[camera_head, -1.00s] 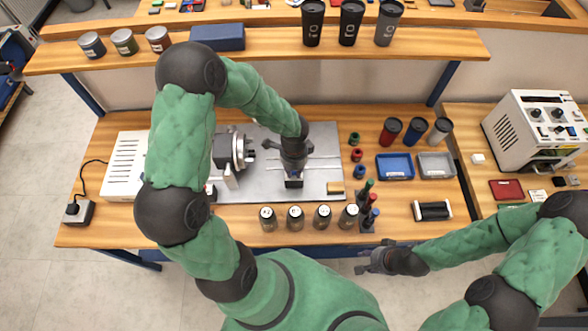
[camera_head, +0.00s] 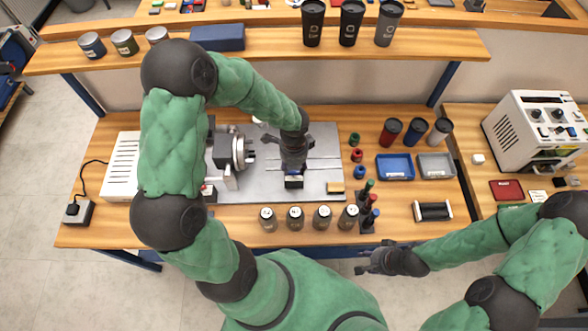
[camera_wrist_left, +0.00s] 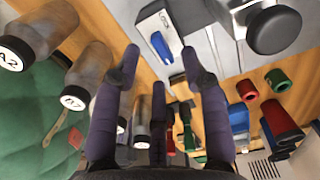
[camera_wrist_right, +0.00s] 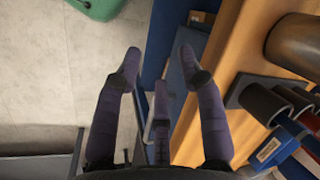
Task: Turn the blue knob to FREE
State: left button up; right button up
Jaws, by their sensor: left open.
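A blue knob (camera_wrist_left: 160,46) sits on a small pale block (camera_wrist_left: 152,22) on the grey plate, seen in the left wrist view just beyond my fingertips. The knob's markings are not readable. My right gripper (camera_head: 366,262) is open and empty off the table's front edge; it also shows in the right wrist view (camera_wrist_right: 160,60).
Several cans (camera_head: 295,219) stand along the front of the table, beside a marker rack (camera_head: 369,220). The laser machine's chuck (camera_head: 238,152) stands left of the gripper. A blue tray (camera_head: 395,167) and grey tray (camera_head: 436,165) lie to the right. The grey plate (camera_head: 325,185) is mostly clear.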

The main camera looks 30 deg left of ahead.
pick_arm(q)
notch_tip(320, 180, up, 9)
dwell(0.3)
notch_tip(320, 180, up, 7)
jog(key=p, duration=0.6)
send_over(294, 173)
dwell(0.4)
jog(key=shift+w, duration=0.1)
dwell(0.3)
